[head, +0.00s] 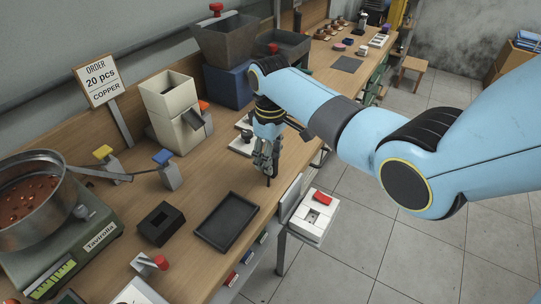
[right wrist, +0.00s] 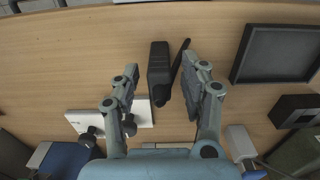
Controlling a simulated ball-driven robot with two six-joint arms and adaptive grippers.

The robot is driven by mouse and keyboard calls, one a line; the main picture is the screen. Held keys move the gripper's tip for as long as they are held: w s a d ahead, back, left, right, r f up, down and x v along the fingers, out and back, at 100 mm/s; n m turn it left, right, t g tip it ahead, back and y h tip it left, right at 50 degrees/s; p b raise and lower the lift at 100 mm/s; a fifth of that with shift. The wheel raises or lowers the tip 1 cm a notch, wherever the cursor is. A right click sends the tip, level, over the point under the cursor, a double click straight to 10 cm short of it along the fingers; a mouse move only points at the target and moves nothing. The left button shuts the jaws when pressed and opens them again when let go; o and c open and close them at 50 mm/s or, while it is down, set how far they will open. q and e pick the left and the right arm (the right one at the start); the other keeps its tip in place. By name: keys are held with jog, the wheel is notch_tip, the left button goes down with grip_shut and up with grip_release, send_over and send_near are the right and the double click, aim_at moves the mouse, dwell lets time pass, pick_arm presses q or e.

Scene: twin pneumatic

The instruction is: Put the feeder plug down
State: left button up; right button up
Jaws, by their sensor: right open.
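My right gripper (head: 265,165) is open, pointing down at the bench between the white plates and the black tray. In the right wrist view its two fingers (right wrist: 161,72) stand apart, one on each side of a dark block (right wrist: 159,60), with a gap on the left. A thin black piece (right wrist: 178,66) lies along the block, close to the right finger. Which of these dark pieces is the feeder plug I cannot tell for sure; the head view hides most of them behind the fingers. My left gripper is not in view.
An empty black tray (head: 227,221) lies nearer on the bench, with a black open box (head: 161,224) left of it. White plates with dark knobs (right wrist: 110,121) are beside the gripper. A cream dispenser (head: 173,110) stands behind. The bench front edge is close on the right.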

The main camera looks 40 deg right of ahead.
notch_tip(320, 180, up, 12)
jog(key=shift+r, duration=0.15)
dwell(0.4)
dwell(0.3)
